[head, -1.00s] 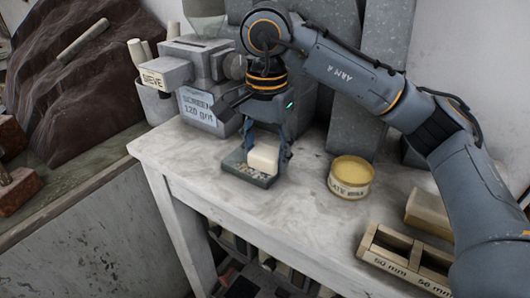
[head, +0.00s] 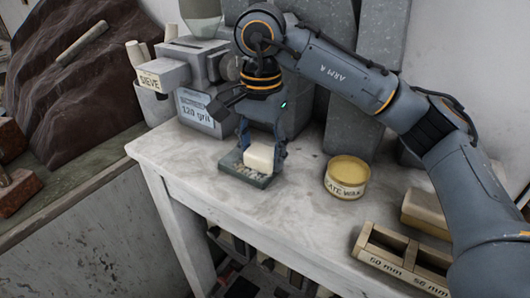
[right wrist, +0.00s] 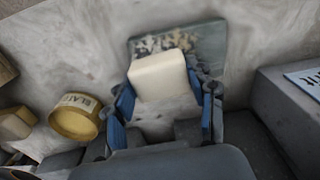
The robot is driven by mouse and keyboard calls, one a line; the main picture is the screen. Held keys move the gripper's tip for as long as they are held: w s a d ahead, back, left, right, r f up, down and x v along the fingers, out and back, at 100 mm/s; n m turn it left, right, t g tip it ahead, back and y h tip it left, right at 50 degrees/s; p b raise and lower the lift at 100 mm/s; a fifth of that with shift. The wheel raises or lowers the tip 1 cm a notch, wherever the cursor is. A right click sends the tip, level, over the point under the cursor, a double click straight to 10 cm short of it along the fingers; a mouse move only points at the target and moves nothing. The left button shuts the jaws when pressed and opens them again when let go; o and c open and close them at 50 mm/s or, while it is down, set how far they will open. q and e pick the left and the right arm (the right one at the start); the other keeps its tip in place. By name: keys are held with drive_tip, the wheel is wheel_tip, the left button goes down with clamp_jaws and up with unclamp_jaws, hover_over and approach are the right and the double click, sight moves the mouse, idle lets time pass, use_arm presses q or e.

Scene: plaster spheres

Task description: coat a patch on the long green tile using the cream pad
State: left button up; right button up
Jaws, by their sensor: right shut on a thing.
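The cream pad (head: 260,156) is held between the fingers of my right gripper (head: 263,151), which points down over the table. In the right wrist view the pad (right wrist: 158,76) sits between the two blue fingers. The long green tile (head: 247,178) lies flat on the table under the pad, near the front edge. The pad appears to be on or just over the tile; a gap cannot be made out. In the right wrist view the tile (right wrist: 208,45) is dark green with a pale speckled patch beside the pad. My left gripper is not in view.
A round tub of plate wax (head: 347,177) stands open to the right of the tile. A wooden tray with compartments (head: 405,258) and a cream block (head: 426,212) lie farther right. A grey sieve machine (head: 196,82) stands behind left. The table (head: 285,215) is bare between tile and tray.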

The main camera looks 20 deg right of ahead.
drive_tip(key=shift+w+a+f, duration=0.1)
drive_tip(key=shift+w+a, duration=0.05)
drive_tip(key=shift+s, duration=0.35)
drive_tip(key=shift+s+d, duration=0.1)
drive_tip(key=shift+d, duration=0.1)
drive_tip(key=shift+s+d, duration=0.2)
drive_tip(key=shift+w+r, duration=0.15)
drive_tip(key=shift+r, duration=0.1)
drive_tip(key=shift+w+a+r, duration=0.1)
drive_tip(key=shift+w+r, duration=0.1)
drive_tip(key=shift+w, duration=0.05)
drive_tip(key=shift+w+a+p, duration=0.2)
drive_tip(key=shift+w+p, duration=0.15)
drive_tip(key=shift+f, duration=0.15)
drive_tip(key=shift+a+f, duration=0.15)
drive_tip(key=shift+f, duration=0.1)
